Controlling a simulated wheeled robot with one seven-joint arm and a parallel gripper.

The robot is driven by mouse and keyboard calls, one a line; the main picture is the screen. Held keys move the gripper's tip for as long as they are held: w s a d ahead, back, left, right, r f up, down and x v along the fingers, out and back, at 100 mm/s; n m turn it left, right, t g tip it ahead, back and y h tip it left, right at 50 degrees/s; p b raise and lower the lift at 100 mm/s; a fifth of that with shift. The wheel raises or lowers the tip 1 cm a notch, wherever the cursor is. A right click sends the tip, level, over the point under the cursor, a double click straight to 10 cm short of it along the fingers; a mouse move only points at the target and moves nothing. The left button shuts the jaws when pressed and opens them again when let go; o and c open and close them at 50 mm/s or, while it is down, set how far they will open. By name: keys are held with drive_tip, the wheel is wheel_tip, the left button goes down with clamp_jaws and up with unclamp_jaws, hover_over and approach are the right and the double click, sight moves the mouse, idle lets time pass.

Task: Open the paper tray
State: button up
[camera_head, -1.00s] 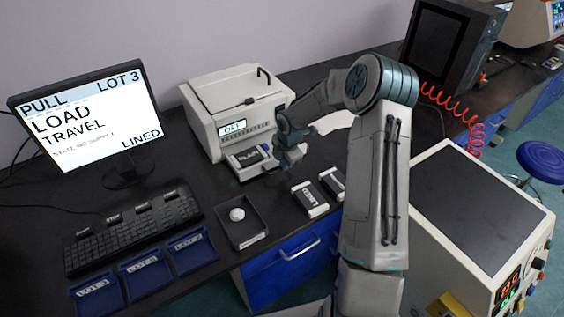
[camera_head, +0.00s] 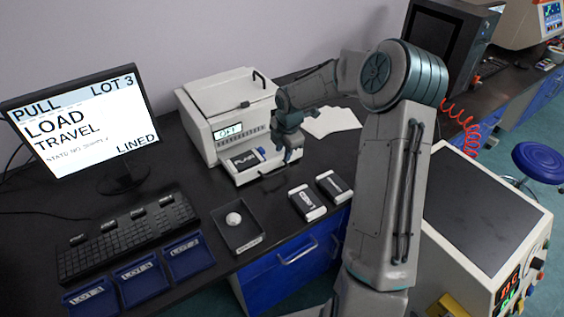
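The white printer-like machine (camera_head: 206,125) stands at the back of the black bench, with a small display that seems to read OFF. Its paper tray (camera_head: 247,178) juts out low at the front. A dark cassette (camera_head: 243,161) with a label that looks like PLAIN sits in it, with a small blue part at its right end. My gripper (camera_head: 285,158) points down at the right front end of the tray, close above it. I cannot tell whether it touches the tray. Its fingers are small here and their gap is unclear.
Two dark cassettes with white ends (camera_head: 307,203) (camera_head: 335,187) lie in front of the machine. White sheets (camera_head: 332,122) lie behind my gripper. A small black tray (camera_head: 238,236) holds a white round thing. A monitor (camera_head: 82,125), keyboard (camera_head: 128,236) and blue lot trays (camera_head: 142,278) are left.

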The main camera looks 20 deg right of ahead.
drive_tip(key=r, duration=0.5)
drive_tip(key=shift+s+d, duration=0.15)
drive_tip(key=shift+s, duration=0.25)
drive_tip(key=s+a+r+m, duration=0.1)
drive_tip(key=s+r+m, duration=0.2)
drive_tip(key=s+m, duration=0.4)
drive_tip(key=s+a+r+m+t, duration=0.1)
drive_tip(key=s+r+m, duration=0.3)
drive_tip(key=s, duration=1)
drive_tip(key=s+a+r+m, duration=0.2)
drive_tip(key=s+r+m, duration=0.2)
drive_tip(key=s+m, duration=0.6)
drive_tip(key=shift+s+a+m+t+h, duration=0.15)
drive_tip(key=shift+s+m+t+h, duration=0.15)
drive_tip(key=shift+m, duration=0.1)
